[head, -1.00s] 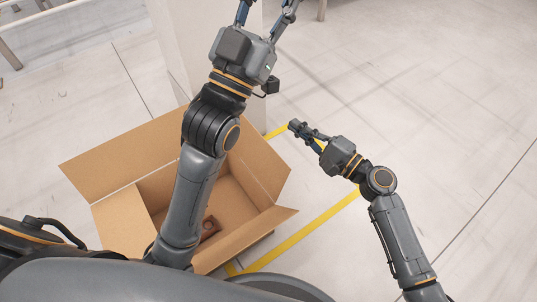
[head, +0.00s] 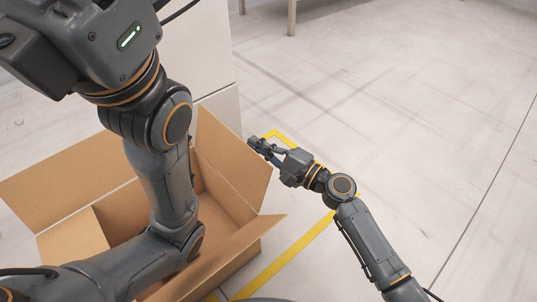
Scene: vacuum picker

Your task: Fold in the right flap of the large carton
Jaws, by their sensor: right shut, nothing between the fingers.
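The large carton (head: 248,243) is open-topped, with flaps standing out around its opening. Its right flap (head: 233,160) slants up and outward on the far right side. My right gripper (head: 257,145) is shut and empty. Its fingertips are just beyond the outer edge of the right flap; I cannot tell whether they touch it.
A pale pillar or cabinet (head: 205,60) stands right behind the carton. Yellow floor tape (head: 290,255) runs along the carton's right side. The pale floor (head: 430,130) to the right is clear. Table legs (head: 291,18) show at the top.

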